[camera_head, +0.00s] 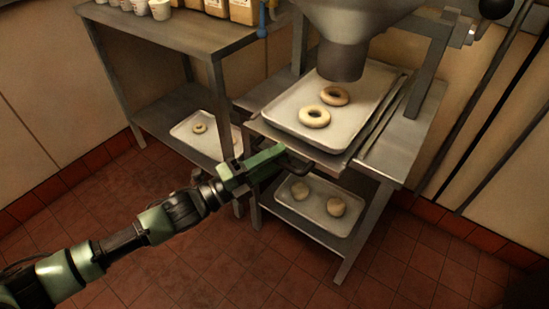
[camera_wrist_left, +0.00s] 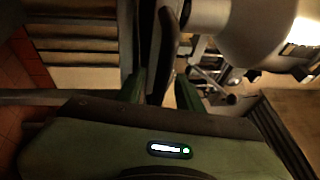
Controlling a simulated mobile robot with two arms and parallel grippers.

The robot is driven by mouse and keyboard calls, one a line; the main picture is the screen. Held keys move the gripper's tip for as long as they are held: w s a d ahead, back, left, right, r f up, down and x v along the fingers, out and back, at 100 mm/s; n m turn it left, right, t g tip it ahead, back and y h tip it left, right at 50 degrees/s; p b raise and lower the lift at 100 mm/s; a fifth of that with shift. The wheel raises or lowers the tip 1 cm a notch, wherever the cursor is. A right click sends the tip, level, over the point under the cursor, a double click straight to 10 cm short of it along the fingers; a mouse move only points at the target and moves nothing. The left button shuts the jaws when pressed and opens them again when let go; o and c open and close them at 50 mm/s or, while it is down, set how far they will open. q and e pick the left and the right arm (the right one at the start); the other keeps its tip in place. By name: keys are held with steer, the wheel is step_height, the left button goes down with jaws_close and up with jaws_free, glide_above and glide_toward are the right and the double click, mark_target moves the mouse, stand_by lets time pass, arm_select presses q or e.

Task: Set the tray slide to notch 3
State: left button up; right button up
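The tray slide (camera_head: 325,161) is the metal shelf under the funnel. It carries a pale tray (camera_head: 280,113) with two ring-shaped doughnuts (camera_head: 315,117). A dark bar handle (camera_head: 297,166) sticks out at its front left. My left gripper (camera_head: 284,153) is at this handle. In the left wrist view, the two green fingers (camera_wrist_left: 160,90) stand apart, with the dark handle (camera_wrist_left: 166,50) showing between or just beyond them. Firm contact cannot be made out. Notch marks are not legible. My right gripper is not in view.
A grey funnel (camera_head: 343,60) hangs over the tray. A lower shelf tray (camera_head: 312,215) holds two round dough pieces. A side table (camera_head: 160,35) with cups and containers stands left, with another tray (camera_head: 185,135) below it. Tiled floor (camera_head: 230,265) is clear in front.

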arm_select(q)
steer(key=shift+c, duration=0.4)
jaws_close()
stand_by(0.9)
